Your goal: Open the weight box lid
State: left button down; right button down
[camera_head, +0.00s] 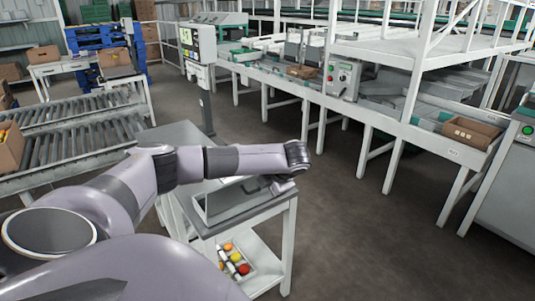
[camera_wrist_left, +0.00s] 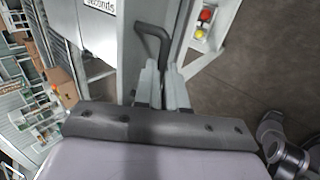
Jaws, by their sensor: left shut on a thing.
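The weight box (camera_head: 228,207) is a low grey box on top of a small grey-and-white stand. My left arm reaches over it from the left. My left gripper (camera_head: 284,187) is at the box's right end, small and partly hidden by the wrist in the head view. In the left wrist view, the left gripper (camera_wrist_left: 163,80) is shut on a dark bent handle (camera_wrist_left: 149,36) beside a grey panel. How far the lid is raised, if at all, I cannot tell. My right gripper is not in view.
A post with a display (camera_head: 199,43) stands behind the stand. A roller conveyor (camera_head: 70,125) is at left, a long sorting line (camera_head: 400,120) at right. Open floor (camera_head: 365,250) lies right of the stand.

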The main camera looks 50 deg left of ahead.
pick_arm(q)
jog(key=shift+s+f+y, duration=0.25)
jog(key=shift+f+y, duration=0.05)
jog(key=shift+f, duration=0.15)
dwell(0.3)
jog(key=c, duration=1.4)
grip_release()
jog(key=shift+a, duration=0.1)
jog(key=shift+o, duration=1)
jog(key=shift+w+a+f, duration=0.1)
jog(key=shift+f, duration=0.1)
jog(key=shift+w+d+r, duration=0.1)
jog(key=shift+d+r, duration=0.1)
jog(key=v, duration=0.7)
